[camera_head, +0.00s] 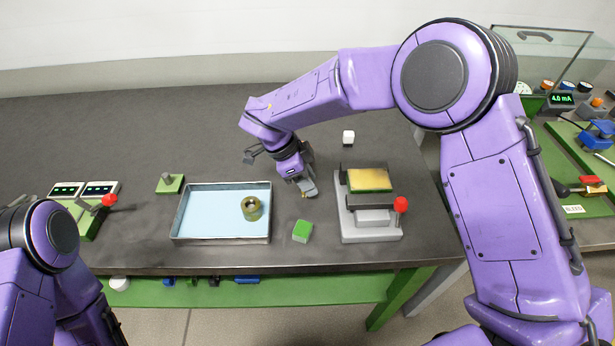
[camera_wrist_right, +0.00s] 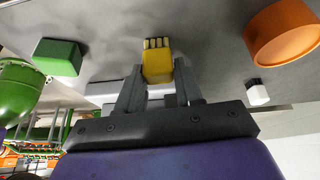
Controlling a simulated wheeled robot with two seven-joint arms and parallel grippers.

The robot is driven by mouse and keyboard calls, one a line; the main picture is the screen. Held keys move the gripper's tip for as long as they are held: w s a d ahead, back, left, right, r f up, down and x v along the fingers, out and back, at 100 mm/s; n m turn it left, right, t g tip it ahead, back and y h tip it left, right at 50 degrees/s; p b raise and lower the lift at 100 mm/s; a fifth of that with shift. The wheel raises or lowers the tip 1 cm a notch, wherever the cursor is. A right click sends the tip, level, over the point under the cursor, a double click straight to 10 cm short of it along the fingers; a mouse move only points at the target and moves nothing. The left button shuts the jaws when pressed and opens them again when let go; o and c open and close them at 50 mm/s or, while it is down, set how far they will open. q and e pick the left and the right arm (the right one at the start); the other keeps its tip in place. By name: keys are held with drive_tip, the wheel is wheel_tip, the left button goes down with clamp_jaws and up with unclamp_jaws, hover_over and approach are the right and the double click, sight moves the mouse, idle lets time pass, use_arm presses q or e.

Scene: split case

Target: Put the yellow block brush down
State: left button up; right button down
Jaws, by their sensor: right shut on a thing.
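My right gripper (camera_head: 305,187) is over the table, between the blue-lined tray and the grey fixture. In the right wrist view my gripper (camera_wrist_right: 160,92) is shut on the yellow block brush (camera_wrist_right: 157,64), whose pale bristle tufts point away from the fingers. In the head view the brush is mostly hidden by the gripper. Whether the brush touches the table I cannot tell. My left arm shows at the lower left of the head view, but its gripper does not show.
A green block (camera_head: 302,231) lies just in front of the gripper. The shallow tray (camera_head: 221,240) holds an olive ring (camera_head: 251,208). A grey fixture (camera_head: 372,219) with a yellow-topped pad and red knob stands at the right. A white cube (camera_head: 348,137) lies behind. An orange round thing (camera_wrist_right: 283,35) shows in the wrist view.

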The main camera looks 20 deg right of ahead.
drive_tip(key=shift+f, duration=0.25)
drive_tip(key=c, duration=0.7)
unclamp_jaws()
drive_tip(key=shift+c, duration=0.2)
drive_tip(key=v, duration=1.2)
drive_tip(key=shift+r+b, duration=0.25)
drive_tip(key=shift+b, duration=0.05)
drive_tip(key=shift+f, duration=0.1)
